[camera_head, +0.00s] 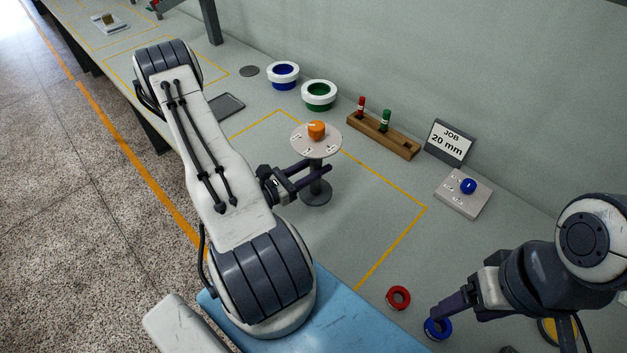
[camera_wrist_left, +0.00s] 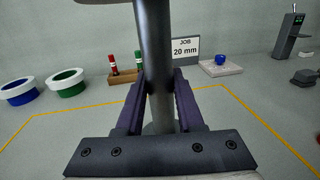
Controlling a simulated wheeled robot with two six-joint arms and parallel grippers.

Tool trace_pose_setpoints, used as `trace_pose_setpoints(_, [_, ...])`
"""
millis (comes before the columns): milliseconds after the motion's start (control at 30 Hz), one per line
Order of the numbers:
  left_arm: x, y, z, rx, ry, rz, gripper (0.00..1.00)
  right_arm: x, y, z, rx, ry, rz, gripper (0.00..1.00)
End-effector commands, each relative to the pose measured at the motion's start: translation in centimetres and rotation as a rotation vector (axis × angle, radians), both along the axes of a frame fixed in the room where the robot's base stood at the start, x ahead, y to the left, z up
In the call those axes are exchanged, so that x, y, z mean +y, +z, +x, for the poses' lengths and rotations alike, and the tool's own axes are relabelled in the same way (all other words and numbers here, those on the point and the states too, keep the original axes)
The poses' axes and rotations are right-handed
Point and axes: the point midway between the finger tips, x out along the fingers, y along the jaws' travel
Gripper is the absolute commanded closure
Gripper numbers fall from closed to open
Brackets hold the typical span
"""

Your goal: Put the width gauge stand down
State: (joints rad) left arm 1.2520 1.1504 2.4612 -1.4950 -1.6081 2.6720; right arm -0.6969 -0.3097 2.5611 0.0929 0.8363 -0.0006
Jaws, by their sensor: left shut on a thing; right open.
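The width gauge stand (camera_head: 316,141) has a pale round top with marks and an orange knob (camera_head: 316,128), a dark post and a round dark base (camera_head: 316,193). It is upright within the yellow outline on the bench. I cannot tell whether its base touches the bench. My left gripper (camera_head: 322,177) is shut on the post below the top. In the left wrist view the post (camera_wrist_left: 155,50) stands between the two fingers. My right gripper (camera_head: 440,320) is open, its fingers at a blue ring (camera_head: 438,328) at the lower right.
A red ring (camera_head: 398,298) lies near the blue ring. Behind the stand are a wooden rack (camera_head: 382,136) with red and green pegs, a job sign (camera_head: 449,141), a plate with a blue knob (camera_head: 463,194), and blue (camera_head: 283,75) and green (camera_head: 319,95) bowls. The outlined area's right part is clear.

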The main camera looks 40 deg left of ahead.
Motion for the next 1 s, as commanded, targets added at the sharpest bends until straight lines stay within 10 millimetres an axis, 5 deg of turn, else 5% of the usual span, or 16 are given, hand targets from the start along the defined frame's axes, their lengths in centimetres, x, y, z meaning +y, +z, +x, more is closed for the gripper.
trace_pose_setpoints(200, [2.1,-1.1,1.5,-0.003,-0.001,-0.002,1.00,0.0,0.8,0.0,-0.002,0.000,0.001,0.28])
trace_pose_setpoints(600, [2.3,-5.1,1.6,-0.002,0.000,-0.003,1.00,0.0,1.4,0.0,-0.001,0.000,0.001,0.28])
trace_pose_setpoints(933, [2.3,-5.5,1.6,-0.003,0.000,-0.002,1.00,0.0,1.2,0.0,-0.002,0.000,0.001,0.28])
trace_pose_setpoints(967, [2.3,-5.5,1.6,-0.001,0.000,-0.001,0.56,0.0,1.2,0.0,-0.001,0.000,0.001,0.28])
trace_pose_setpoints(1000, [2.3,-5.5,1.6,-0.001,0.000,-0.001,0.41,0.0,1.3,0.0,-0.002,0.000,0.001,0.28])
